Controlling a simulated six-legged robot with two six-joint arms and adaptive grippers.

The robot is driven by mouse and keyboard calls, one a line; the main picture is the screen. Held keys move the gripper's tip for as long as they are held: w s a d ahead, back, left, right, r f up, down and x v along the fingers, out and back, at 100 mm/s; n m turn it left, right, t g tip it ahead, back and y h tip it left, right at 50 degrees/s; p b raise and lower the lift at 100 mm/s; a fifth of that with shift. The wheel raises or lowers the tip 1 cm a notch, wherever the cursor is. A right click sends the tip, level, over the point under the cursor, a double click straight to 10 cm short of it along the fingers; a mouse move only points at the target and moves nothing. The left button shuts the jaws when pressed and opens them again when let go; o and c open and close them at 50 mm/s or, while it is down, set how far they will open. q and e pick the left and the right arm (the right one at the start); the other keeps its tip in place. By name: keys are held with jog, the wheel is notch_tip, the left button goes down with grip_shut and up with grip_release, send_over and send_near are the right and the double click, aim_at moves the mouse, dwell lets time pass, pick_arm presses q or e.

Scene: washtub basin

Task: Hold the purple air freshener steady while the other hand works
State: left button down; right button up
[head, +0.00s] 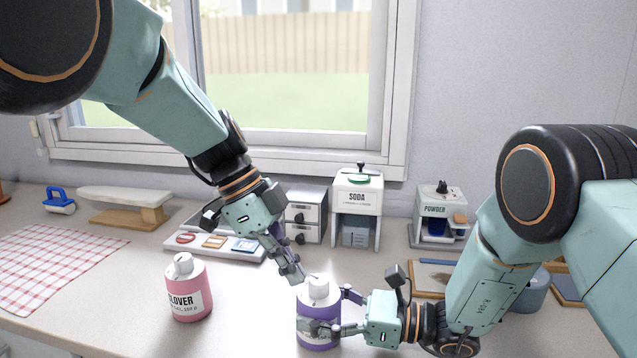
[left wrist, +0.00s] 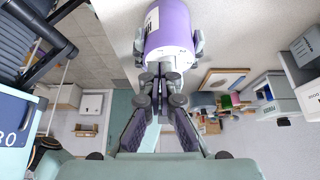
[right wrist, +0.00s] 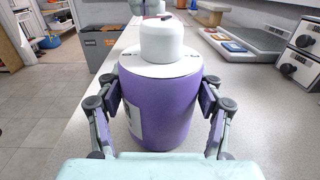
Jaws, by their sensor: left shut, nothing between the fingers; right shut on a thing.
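The purple air freshener (head: 318,309) stands upright on the counter in the head view, with a white top and cap. My right gripper (head: 338,312) is shut around its body from the right; the right wrist view shows the purple body (right wrist: 160,110) between both fingers. My left gripper (head: 297,277) is shut and empty, its fingertips at the white cap from the upper left. In the left wrist view the closed fingertips (left wrist: 160,75) are close to the freshener's white top (left wrist: 170,55); I cannot tell whether they touch it.
A pink bottle (head: 188,288) labelled with "LOVER" stands to the left. Behind are a grey tray (head: 220,240), a drawer unit (head: 306,213), a soda dispenser (head: 357,205) and a powder dispenser (head: 440,215). A checked cloth (head: 55,262) lies at far left. The counter between cloth and pink bottle is clear.

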pick_arm(q)
jog(key=shift+f, duration=0.5)
jog(key=shift+w+d, duration=0.1)
jog(key=shift+d, duration=0.15)
dwell(0.4)
jog(key=shift+w, duration=0.75)
jog(key=shift+w+d, duration=0.25)
jog(key=shift+w, duration=0.1)
dwell(0.5)
jog(key=shift+a, duration=0.1)
notch_tip(320, 180, up, 6)
jog(key=shift+w+a, duration=0.15)
jog(key=shift+a, duration=0.15)
dwell(0.5)
